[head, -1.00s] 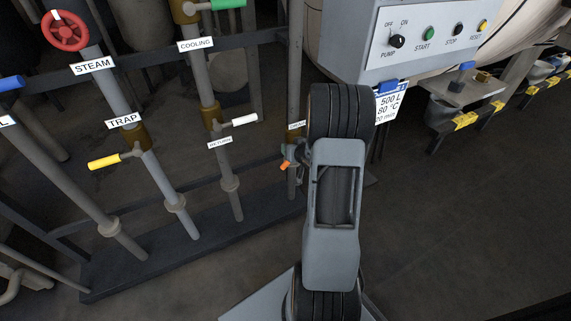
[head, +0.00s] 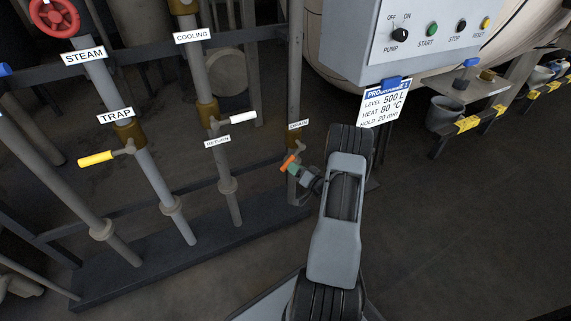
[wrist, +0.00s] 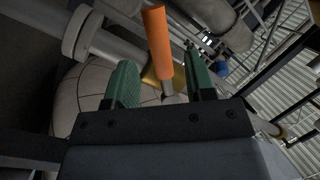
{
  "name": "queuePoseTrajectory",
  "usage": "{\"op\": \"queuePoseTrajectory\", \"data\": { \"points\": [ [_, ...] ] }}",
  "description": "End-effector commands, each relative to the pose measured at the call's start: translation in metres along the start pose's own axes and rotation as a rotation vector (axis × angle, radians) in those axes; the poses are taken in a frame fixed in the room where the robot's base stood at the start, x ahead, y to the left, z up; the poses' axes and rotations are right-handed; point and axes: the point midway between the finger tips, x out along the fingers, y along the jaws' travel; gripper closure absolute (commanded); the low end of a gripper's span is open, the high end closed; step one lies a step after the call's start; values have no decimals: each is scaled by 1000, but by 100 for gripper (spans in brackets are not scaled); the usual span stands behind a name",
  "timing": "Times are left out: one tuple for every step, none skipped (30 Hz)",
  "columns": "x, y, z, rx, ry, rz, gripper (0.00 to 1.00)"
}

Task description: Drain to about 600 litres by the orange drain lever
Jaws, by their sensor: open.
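The orange drain lever (head: 288,161) is on the pipe under the DRAIN label (head: 299,125), left of my arm in the head view. In the wrist view the orange handle (wrist: 157,42) rises between the two green fingers of my gripper (wrist: 161,82). The fingers stand apart on either side of it, with a gap visible to the right finger. In the head view my gripper (head: 297,167) is small and right at the lever, so contact cannot be told. Part of the valve is hidden by my gripper. No litre reading is in view.
A control panel (head: 385,40) with a pump knob and buttons hangs above right. A card (head: 384,103) below it reads LEVEL 500 L. The yellow TRAP lever (head: 97,158) and white RETURN lever (head: 242,118) stand left on neighbouring pipes.

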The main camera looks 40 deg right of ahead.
Motion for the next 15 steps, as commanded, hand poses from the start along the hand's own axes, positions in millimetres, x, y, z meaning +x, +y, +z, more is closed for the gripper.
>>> {"op": "queuePoseTrajectory", "data": {
  "points": [
    [10, 1, 3, -2, -2, -3, 50],
    [16, 1, 3, -1, -1, -4, 50],
    [23, 1, 3, -2, -1, -3, 50],
    [27, 2, 3, -2, -1, -2, 50],
    [32, 1, 3, -2, -2, -2, 50],
    [38, 1, 2, -1, -1, -3, 50],
    [41, 1, 2, -1, 0, -2, 50],
    [45, 1, 2, -1, 0, -1, 50],
    [49, 1, 2, -2, -1, -1, 50],
    [52, 1, 2, -2, -1, -2, 50],
    [55, 1, 2, -1, -1, -1, 50],
    [58, 1, 1, 0, -1, 0, 50],
    [59, 1, 1, 0, 0, 1, 50],
    [61, 1, 1, 0, 0, 1, 50],
    [63, 0, 1, 0, 0, 1, 50]
  ]
}}
